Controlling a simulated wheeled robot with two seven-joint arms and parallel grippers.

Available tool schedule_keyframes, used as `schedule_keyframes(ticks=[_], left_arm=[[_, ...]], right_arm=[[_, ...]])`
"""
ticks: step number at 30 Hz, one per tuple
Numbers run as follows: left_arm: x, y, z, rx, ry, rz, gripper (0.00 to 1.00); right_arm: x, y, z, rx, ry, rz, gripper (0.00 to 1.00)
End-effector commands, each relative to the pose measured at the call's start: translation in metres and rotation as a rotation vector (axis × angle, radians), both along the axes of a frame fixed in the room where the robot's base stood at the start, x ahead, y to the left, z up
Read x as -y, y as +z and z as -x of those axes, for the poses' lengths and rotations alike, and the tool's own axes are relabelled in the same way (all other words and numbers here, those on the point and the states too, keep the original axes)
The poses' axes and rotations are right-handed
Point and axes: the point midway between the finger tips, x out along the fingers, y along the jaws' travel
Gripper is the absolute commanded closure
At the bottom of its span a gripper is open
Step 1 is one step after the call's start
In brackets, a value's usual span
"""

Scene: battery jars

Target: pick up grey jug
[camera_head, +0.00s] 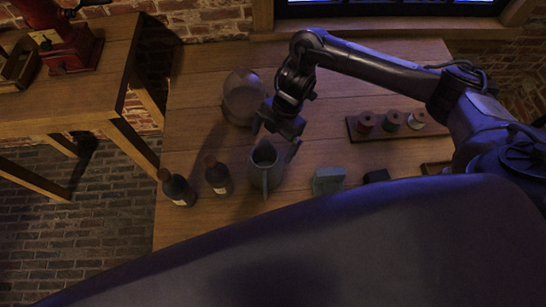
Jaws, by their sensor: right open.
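The grey jug (265,170) stands upright on the wooden table, its open mouth facing up and its handle toward me. My right gripper (274,141) comes in from the right and hangs over the jug's far rim. Its fingers are spread, one at the left of the jug's mouth and one at its right. I cannot tell whether they touch the jug. Nothing shows held between them. My left gripper is not in view.
Two dark bottles (177,188) stand left of the jug. A round glass jar (243,97) stands behind it. A grey-green block (328,180) lies to its right. A wooden rack (391,125) holds three spools. The table's (195,75) back left is clear.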

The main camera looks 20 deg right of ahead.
Motion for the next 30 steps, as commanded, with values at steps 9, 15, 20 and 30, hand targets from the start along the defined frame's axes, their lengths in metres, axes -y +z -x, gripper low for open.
schedule_keyframes(ticks=[9,15,20,30], left_arm=[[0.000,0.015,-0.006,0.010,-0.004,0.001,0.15],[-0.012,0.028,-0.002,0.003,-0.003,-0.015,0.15],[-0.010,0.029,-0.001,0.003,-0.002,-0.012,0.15],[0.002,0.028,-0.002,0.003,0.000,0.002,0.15]], right_arm=[[-0.010,-0.030,0.007,-0.005,0.000,0.000,0.00],[-0.016,-0.060,0.012,-0.004,0.001,-0.002,0.00],[-0.020,-0.072,0.013,-0.002,0.000,-0.001,0.00],[-0.020,-0.073,0.013,0.001,0.001,-0.001,0.17]])
